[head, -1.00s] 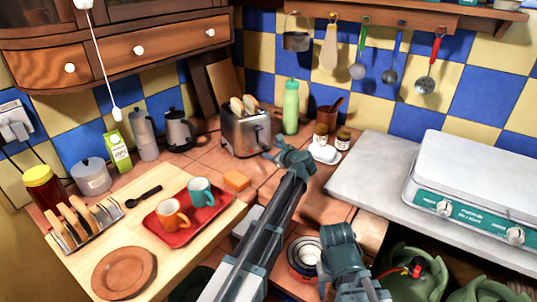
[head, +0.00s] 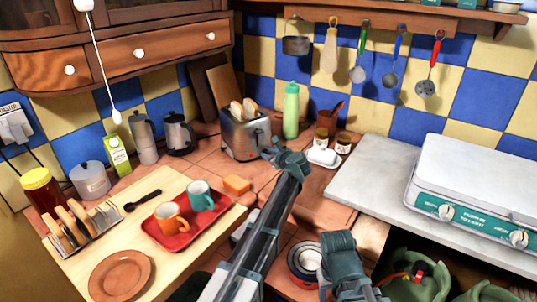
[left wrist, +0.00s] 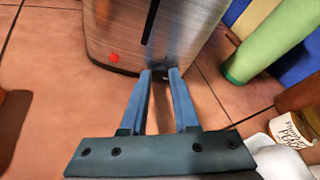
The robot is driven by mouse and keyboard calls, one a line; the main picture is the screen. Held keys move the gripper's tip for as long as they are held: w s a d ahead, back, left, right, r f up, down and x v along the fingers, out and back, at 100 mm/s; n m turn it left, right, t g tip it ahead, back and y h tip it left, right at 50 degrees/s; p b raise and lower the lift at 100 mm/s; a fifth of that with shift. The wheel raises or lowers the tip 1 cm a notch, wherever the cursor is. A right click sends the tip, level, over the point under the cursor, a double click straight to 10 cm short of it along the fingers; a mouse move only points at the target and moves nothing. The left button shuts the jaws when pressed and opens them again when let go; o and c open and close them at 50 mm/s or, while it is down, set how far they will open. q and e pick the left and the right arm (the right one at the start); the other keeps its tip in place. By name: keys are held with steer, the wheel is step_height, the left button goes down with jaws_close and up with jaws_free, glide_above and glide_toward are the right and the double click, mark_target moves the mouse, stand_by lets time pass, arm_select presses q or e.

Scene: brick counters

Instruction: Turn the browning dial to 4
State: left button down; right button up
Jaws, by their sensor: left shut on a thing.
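The metal toaster (head: 243,135) stands on the tiled counter with bread slices in its top. In the left wrist view its brushed lower face (left wrist: 120,35) shows a dark vertical slot and a red button (left wrist: 114,58). My left gripper (head: 268,149) is at the toaster's lower front. In the left wrist view the blue fingers (left wrist: 160,74) are shut on a small dark dial (left wrist: 160,69), mostly hidden between the tips. No dial numbers can be read. Part of my right arm shows at the bottom of the head view, but its fingers do not.
A green bottle (head: 291,110) stands right of the toaster, with a white butter dish (head: 323,157) and small jars (head: 343,144) near my left arm. A red tray (head: 178,236) with two cups lies on the wooden board at left. A camp stove (head: 470,190) is at right.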

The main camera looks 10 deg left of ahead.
stand_by(0.4)
arm_select(q)
steer(key=shift+w+d+m+g, duration=0.1)
steer(key=shift+m+g, duration=0.2)
steer(key=shift+m, duration=0.3)
steer(key=shift+w+d+f+m+g+y, duration=0.1)
steer(key=shift+m+g+y, duration=0.45)
steer(key=shift+m, duration=0.25)
steer(key=shift+d+f+m+g+y+b, duration=0.1)
steer(key=shift+m+g+y+b, duration=0.4)
steer(key=shift+m, duration=0.6)
steer(key=shift+m+y+b, duration=0.35)
steer(key=shift+m+y, duration=0.2)
steer(key=shift+m, duration=0.25)
steer(key=c, duration=0.7)
jaws_free()
steer(key=shift+w, duration=0.1)
